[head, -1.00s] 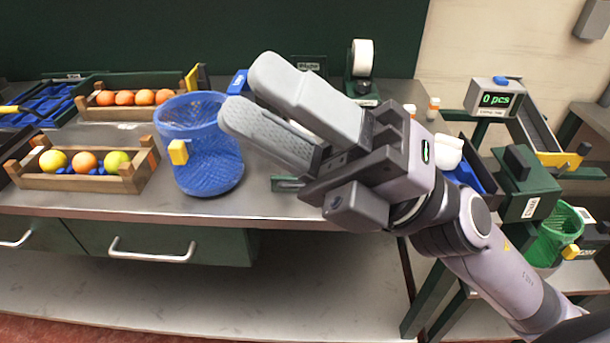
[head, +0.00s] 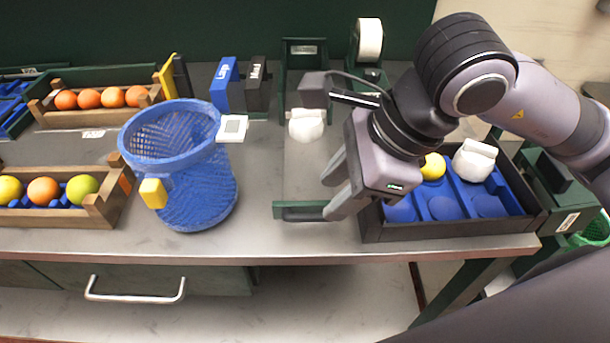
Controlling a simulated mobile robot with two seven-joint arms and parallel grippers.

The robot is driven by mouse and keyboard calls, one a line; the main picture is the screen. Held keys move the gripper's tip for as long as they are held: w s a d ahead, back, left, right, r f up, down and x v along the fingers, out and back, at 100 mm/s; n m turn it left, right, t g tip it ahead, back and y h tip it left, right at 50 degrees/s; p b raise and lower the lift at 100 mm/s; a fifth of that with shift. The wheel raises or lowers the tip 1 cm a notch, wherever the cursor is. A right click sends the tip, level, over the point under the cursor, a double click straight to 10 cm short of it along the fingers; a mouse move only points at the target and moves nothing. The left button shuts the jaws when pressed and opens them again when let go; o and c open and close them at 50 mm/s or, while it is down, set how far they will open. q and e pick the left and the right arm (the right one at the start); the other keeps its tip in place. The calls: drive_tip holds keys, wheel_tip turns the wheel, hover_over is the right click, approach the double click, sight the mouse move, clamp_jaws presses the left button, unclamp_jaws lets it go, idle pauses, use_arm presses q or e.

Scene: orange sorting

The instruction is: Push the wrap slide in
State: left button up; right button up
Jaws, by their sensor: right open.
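The wrap slide (head: 305,178) is a pale flat tray running front to back at the middle of the bench, with a dark green front bar (head: 299,211) near the bench's front edge. A white wrapped bundle (head: 306,125) sits toward its rear, in front of a green frame (head: 305,68). My right gripper (head: 329,194) is open and empty, its fingers pointing down and left at the right end of the front bar. One finger overlaps the bar's end in the picture; I cannot tell whether they touch. My left gripper is not in view.
A blue mesh basket (head: 205,180) stands left of the slide. A dark crate (head: 455,230) with blue cups, a yellow fruit (head: 432,166) and a white bundle (head: 474,160) is right. Wooden fruit crates stand far left. A white roll (head: 369,38) stands behind.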

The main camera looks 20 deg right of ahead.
sight(311, 216)
drive_tip(key=x, duration=0.7)
drive_tip(key=shift+w+d+f+p, duration=0.1)
drive_tip(key=shift+w+d+p, duration=0.15)
drive_tip(key=shift+p, duration=0.05)
clamp_jaws()
